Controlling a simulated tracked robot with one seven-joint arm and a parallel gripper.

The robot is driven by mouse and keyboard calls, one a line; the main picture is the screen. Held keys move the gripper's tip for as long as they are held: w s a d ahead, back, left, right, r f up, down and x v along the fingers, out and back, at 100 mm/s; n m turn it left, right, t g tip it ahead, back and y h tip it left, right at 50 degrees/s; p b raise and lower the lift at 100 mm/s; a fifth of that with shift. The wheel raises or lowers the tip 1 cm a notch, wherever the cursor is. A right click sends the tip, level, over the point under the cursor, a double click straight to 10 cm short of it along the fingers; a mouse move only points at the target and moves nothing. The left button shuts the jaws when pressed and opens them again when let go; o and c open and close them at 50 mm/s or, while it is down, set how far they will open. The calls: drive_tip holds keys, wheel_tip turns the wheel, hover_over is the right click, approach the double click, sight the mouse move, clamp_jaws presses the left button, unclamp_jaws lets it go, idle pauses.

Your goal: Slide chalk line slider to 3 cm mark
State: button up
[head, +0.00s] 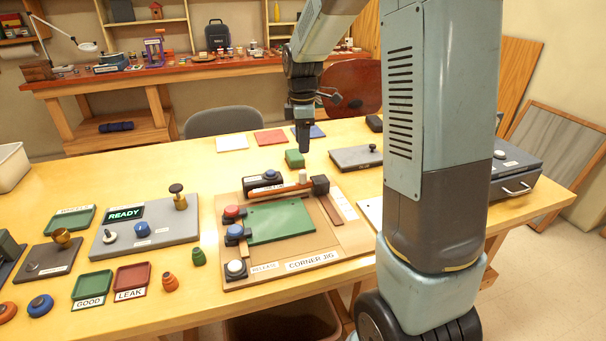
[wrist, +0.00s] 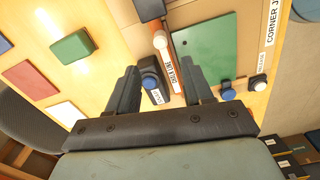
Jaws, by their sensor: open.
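The corner jig (head: 352,240) is a wooden board with a green plate (head: 280,221) on it. Along the plate's back edge runs a brown rail, whose label (wrist: 176,75) seems to read "CHALK LINE" in the wrist view. A white and orange peg (head: 302,177) stands on the rail near its right end, close to a dark block (head: 320,186); it looks like the slider. The peg also shows in the wrist view (wrist: 160,40). No centimetre marks are readable. My gripper (head: 304,143) is open and empty, pointing down above the table behind the jig. In the wrist view its fingers (wrist: 160,82) frame a dark clamp-like part.
The dark part (head: 262,181) with a label stands behind the rail. Red (head: 231,212), blue (head: 235,231) and white (head: 236,268) knobs line the jig's left side. A green block (head: 294,158) lies behind the jig. A grey panel (head: 356,157) lies to the right.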

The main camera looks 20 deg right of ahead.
sight(303, 171)
wheel_tip(303, 171, down, 12)
drive_tip(key=shift+r, duration=0.25)
drive_tip(key=shift+c, duration=0.5)
clamp_jaws()
idle(0.3)
